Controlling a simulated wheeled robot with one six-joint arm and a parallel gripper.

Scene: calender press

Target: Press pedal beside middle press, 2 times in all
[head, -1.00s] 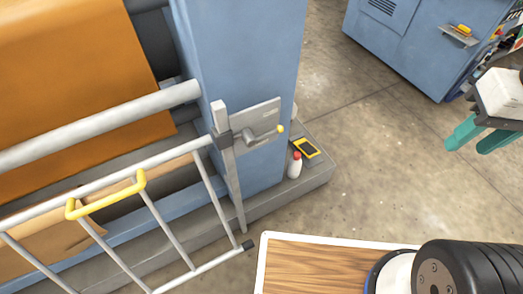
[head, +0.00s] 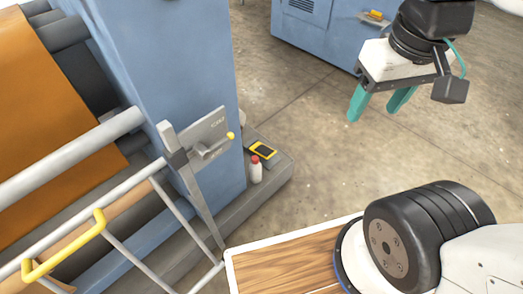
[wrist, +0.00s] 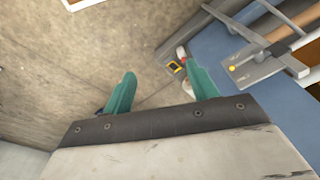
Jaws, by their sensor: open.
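A blue press (head: 165,90) with an orange roll stands at the left in the head view. A flat yellow-edged black item (head: 262,151) lies on the grey plinth at its foot; I cannot tell whether it is a pedal. It also shows in the wrist view (wrist: 175,66), near the right fingertip in the picture. No clear pedal shows. My gripper (head: 373,112) has teal fingers, open and empty. It hangs over the floor at the upper right in the head view, apart from the press. In the wrist view, my gripper (wrist: 160,72) has floor between its fingers.
A white bottle with a red cap (head: 256,172) stands beside the flat item. A rail gate with a yellow handle (head: 65,250) fronts the press. Another blue machine (head: 325,35) stands behind. A white-edged wooden top (head: 285,265) is in front. The floor between the machines is clear.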

